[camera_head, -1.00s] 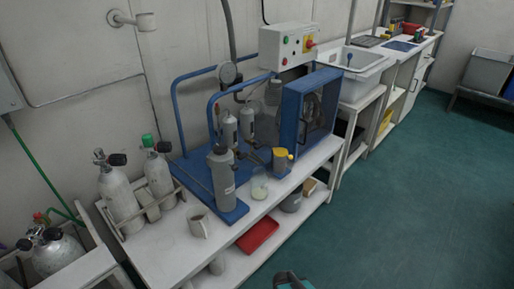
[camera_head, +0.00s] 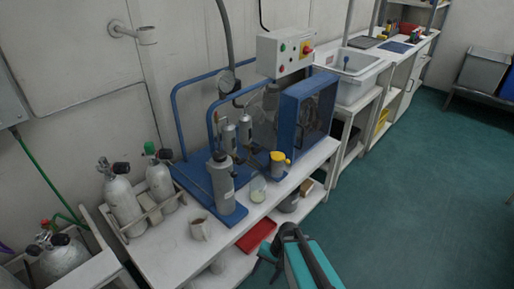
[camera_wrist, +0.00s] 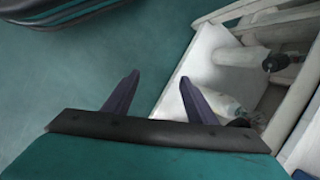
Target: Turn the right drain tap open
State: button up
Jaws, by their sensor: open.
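The blue-framed compressor panel (camera_head: 206,192) stands on the white bench in the head view. Two small silver cylinders (camera_head: 229,138) hang side by side on it, above and behind a larger grey cylinder (camera_head: 222,184). Dark fittings sit below them near the blue fan housing (camera_head: 309,104). The right drain tap is too small to single out there. My gripper shows in the wrist view (camera_wrist: 160,77) with its two dark fingers apart and nothing between them. In the head view my teal wrist is at the bottom, in front of the bench and apart from the panel.
A glass jar (camera_head: 258,189), a yellow-topped container (camera_head: 279,164) and a mug (camera_head: 200,229) stand along the bench's front. A red tray (camera_head: 256,236) lies on the lower shelf. Gas cylinders (camera_head: 122,200) stand in a rack at left. The green floor (camera_head: 400,200) is clear.

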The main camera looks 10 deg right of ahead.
jog(key=w+a+r+m+t+y+p, duration=0.1)
jog(key=w+r+m+t+y+p, duration=0.25)
jog(key=w+r, duration=0.9)
jog(key=m+t+y, duration=0.3)
jog(key=m+t, duration=0.9)
jog(key=m, duration=0.7)
send_near(258, 152)
jog(key=v, duration=0.4)
jog(key=shift+w+f, duration=0.15)
jog(key=shift+w, duration=0.05)
jog(key=p+x, duration=0.1)
jog(key=x, duration=1.3)
